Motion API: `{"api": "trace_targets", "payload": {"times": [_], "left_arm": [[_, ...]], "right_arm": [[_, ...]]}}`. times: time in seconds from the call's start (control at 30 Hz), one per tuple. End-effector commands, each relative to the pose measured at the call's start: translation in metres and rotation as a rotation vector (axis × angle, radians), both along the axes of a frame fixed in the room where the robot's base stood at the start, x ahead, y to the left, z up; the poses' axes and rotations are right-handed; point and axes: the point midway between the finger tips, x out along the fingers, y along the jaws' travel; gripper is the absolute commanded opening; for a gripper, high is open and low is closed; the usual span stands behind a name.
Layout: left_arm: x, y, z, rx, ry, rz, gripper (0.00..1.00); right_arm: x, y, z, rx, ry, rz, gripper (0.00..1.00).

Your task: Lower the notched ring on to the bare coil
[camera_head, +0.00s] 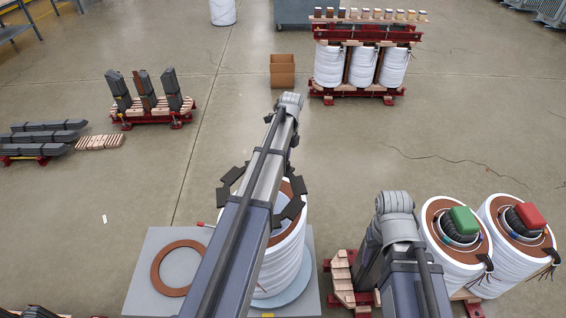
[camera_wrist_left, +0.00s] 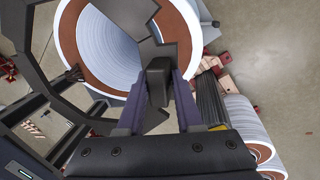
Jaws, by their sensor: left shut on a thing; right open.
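The bare coil (camera_head: 285,262) is a white wound cylinder with a brown top rim, standing on a grey plate; my left arm covers part of it. Its white bore (camera_wrist_left: 105,45) shows in the left wrist view. The dark notched ring (camera_head: 233,175) appears over the coil's top, offset to the left; whether it touches is unclear. It also shows in the left wrist view (camera_wrist_left: 25,105). My left gripper (camera_wrist_left: 160,80) is shut on the ring's dark edge; the arm hides it in the head view.
A flat brown ring (camera_head: 157,268) lies on the grey plate (camera_head: 145,297) left of the coil. Two white coils with a green block (camera_head: 464,220) and a red block (camera_head: 530,215) stand at right. A core stand (camera_head: 150,108) and a finished three-coil unit (camera_head: 362,65) are farther back.

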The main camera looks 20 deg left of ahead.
Motion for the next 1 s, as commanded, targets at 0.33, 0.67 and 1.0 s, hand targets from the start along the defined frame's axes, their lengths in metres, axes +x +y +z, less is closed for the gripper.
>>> {"api": "trace_targets", "payload": {"times": [0.33,0.67,1.0], "left_arm": [[0.000,0.000,-0.012,0.000,0.000,0.000,0.00],[0.000,0.000,-0.021,0.000,0.000,0.000,0.00],[0.000,0.000,-0.031,0.000,0.000,0.000,0.00]], "right_arm": [[0.000,0.000,-0.012,0.000,0.000,0.000,0.64],[0.000,0.000,-0.021,0.000,0.000,0.000,0.64],[0.000,0.000,-0.031,0.000,0.000,0.000,0.64]]}}
